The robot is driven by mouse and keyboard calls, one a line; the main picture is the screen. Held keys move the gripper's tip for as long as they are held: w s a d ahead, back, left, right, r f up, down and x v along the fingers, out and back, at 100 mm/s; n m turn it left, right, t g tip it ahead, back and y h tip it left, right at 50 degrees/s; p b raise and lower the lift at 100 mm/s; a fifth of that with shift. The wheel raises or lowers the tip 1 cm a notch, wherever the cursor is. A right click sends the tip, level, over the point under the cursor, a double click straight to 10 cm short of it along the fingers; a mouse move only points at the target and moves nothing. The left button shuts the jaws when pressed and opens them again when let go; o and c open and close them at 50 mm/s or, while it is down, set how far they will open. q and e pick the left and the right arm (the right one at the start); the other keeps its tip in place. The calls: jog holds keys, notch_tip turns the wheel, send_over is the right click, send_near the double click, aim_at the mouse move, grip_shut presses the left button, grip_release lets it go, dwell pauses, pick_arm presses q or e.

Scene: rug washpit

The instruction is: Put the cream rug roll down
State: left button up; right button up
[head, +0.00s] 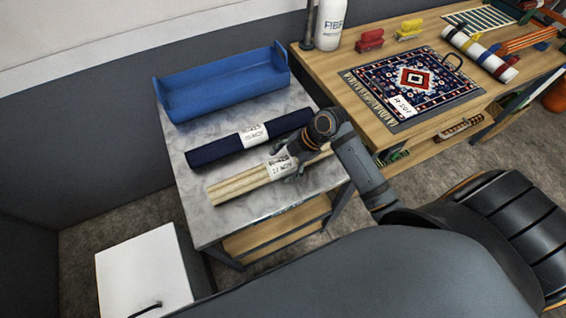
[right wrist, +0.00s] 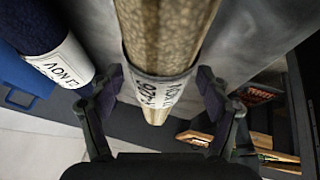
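The cream rug roll (head: 238,184) has a white paper label round its middle and lies lengthwise over the grey tabletop (head: 225,222), roughly parallel to a navy rug roll (head: 220,149). My right gripper (head: 290,166) is at the label. In the right wrist view, the two fingers of my right gripper (right wrist: 160,88) sit against both sides of the cream rug roll (right wrist: 164,35) at its label. I cannot tell whether the roll touches the tabletop or is just above it. My wrist hides part of its right end. My left gripper is out of view.
A blue tray (head: 222,86) stands empty at the back of the grey table. A wooden table (head: 335,62) to the right carries a patterned rug (head: 385,70), a white bottle (head: 329,25) and brushes. A white box (head: 143,268) stands at the front left.

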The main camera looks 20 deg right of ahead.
jog(key=shift+r, duration=0.1)
jog(key=p+v, duration=0.1)
jog(key=v, duration=1.1)
jog(key=shift+o, duration=0.5)
